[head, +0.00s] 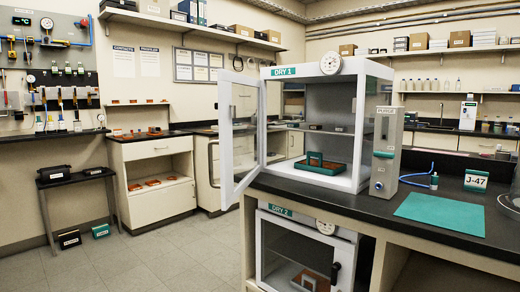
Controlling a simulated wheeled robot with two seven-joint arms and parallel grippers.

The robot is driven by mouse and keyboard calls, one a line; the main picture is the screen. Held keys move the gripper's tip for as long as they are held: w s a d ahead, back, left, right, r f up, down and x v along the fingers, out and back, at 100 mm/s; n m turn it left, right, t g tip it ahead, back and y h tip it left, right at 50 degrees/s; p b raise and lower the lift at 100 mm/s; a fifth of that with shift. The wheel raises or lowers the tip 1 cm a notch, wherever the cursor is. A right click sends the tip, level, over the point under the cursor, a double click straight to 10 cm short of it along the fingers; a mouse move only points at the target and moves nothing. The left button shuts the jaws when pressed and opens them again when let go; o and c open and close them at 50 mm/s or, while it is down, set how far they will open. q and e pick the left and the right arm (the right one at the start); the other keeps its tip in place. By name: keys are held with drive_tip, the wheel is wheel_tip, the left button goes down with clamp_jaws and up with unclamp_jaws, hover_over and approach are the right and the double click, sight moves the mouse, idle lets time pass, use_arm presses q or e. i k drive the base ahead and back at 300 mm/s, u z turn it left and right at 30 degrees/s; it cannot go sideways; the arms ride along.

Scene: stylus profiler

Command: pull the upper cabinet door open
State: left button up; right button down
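The upper cabinet (277,88), labelled DRY 1, is a white-framed box with clear sides on the dark counter. Its door (229,186), a white frame with a clear pane, stands swung out to the left from the cabinet's left edge. The front of the cabinet is open. Inside, a green-edged tray (335,168) with brown contents and a green upright piece sits on the floor, and small items stand on a shelf. Neither of my grippers shows in the head view.
A lower cabinet (258,245) labelled DRY 2 sits under the counter, its door looking shut. A grey PURGE box (386,150) stands right of the upper cabinet. A teal mat (440,212) lies on the counter (345,208). Open floor (150,260) lies to the left.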

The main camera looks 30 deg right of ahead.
sight(229, 194)
drive_tip(key=z, duration=1.25)
drive_tip(key=i, duration=0.8)
drive_tip(key=u, duration=1)
